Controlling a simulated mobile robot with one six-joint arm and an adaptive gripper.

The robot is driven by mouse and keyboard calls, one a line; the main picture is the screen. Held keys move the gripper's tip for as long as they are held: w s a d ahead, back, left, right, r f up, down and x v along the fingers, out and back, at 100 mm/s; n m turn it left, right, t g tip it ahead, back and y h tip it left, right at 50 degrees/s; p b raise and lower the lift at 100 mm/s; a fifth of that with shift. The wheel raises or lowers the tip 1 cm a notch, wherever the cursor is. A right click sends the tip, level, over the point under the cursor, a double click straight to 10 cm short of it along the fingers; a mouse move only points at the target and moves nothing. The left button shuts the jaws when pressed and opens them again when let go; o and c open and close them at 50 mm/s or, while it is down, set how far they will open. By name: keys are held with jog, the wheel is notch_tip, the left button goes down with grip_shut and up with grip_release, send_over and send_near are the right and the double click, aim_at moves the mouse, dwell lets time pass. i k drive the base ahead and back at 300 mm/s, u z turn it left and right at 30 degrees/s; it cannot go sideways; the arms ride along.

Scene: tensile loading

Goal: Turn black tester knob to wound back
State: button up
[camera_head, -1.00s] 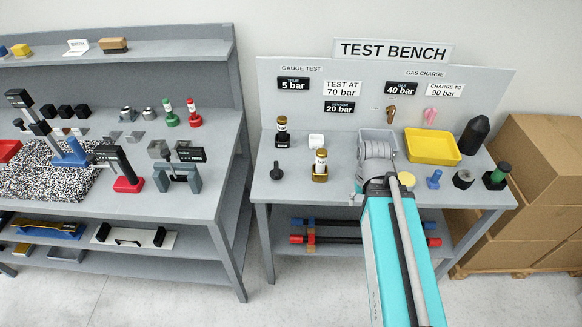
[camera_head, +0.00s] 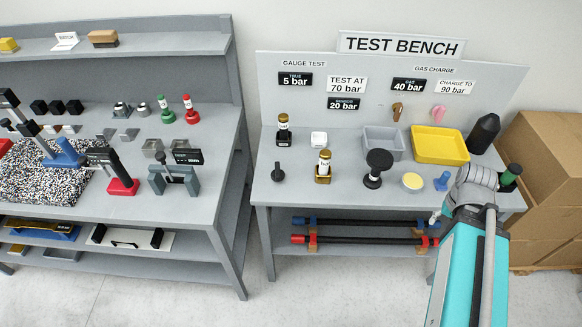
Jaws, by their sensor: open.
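Two dark knob-like things stand on the test bench, and I cannot tell which is the tester knob. A small black one (camera_head: 278,173) is at the left front, below the gauge test labels. A larger black round-topped one (camera_head: 379,161) stands on a short stem near the middle front. How far either is turned cannot be read. My arm reaches in from the lower right, its grey joint over the bench's right front, well right of both. My gripper is not visible; the arm appears to hide it.
Small bottle-like parts (camera_head: 323,168), a grey tray (camera_head: 369,146), a yellow tray (camera_head: 424,142) and a yellow disc (camera_head: 412,181) share the bench (camera_head: 345,192). A black cylinder (camera_head: 484,133) is at the back right. Cardboard boxes (camera_head: 545,150) stand right. A second bench (camera_head: 215,165) is left.

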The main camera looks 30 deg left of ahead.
aim_at(278, 176)
jog(key=z, duration=1.6)
jog(key=k, duration=0.85)
jog(key=u, duration=1.7)
